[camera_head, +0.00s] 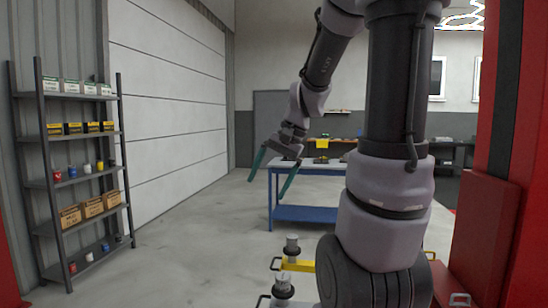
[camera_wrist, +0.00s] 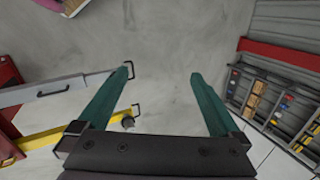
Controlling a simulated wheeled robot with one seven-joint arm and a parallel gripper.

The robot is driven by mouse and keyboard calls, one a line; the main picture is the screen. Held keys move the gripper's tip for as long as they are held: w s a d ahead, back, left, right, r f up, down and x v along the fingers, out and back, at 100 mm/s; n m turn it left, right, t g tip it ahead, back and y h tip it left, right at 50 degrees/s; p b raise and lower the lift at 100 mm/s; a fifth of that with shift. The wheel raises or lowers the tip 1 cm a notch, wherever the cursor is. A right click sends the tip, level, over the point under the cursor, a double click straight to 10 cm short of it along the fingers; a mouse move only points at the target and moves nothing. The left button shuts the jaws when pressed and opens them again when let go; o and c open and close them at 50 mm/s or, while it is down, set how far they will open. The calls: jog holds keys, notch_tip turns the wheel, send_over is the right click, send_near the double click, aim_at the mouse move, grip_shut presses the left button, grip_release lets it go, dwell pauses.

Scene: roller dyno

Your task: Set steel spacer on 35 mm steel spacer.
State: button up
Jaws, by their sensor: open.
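My gripper (camera_head: 268,188) is open and empty, held in the air beyond the spacers in the head view. Its two teal fingers are spread wide in the wrist view (camera_wrist: 162,74), with only bare floor between them. In the head view, a small grey metal cylinder (camera_head: 292,244) stands at the yellow bar (camera_head: 300,266). A second grey metal piece (camera_head: 283,284) stands nearer, at the bottom edge. I cannot tell which is the 35 mm spacer. In the wrist view, a small grey round piece (camera_wrist: 127,123) shows beside the left finger, at the yellow bar's end.
A grey bar (camera_wrist: 55,90) with black handles lies beside the yellow one. A blue workbench (camera_head: 310,213) stands at the back. A shelf rack (camera_head: 75,150) with boxes and cans is at the left, and a red post (camera_head: 490,220) at the right. The floor between is clear.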

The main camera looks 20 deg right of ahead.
jog(key=s+a+r+n+t+h, duration=0.2)
jog(key=s+r+n+t, duration=0.2)
jog(key=s+r, duration=0.3)
jog(key=shift+s+a+r, duration=0.35)
jog(key=shift+s+r, duration=0.05)
jog(key=shift+s, duration=0.95)
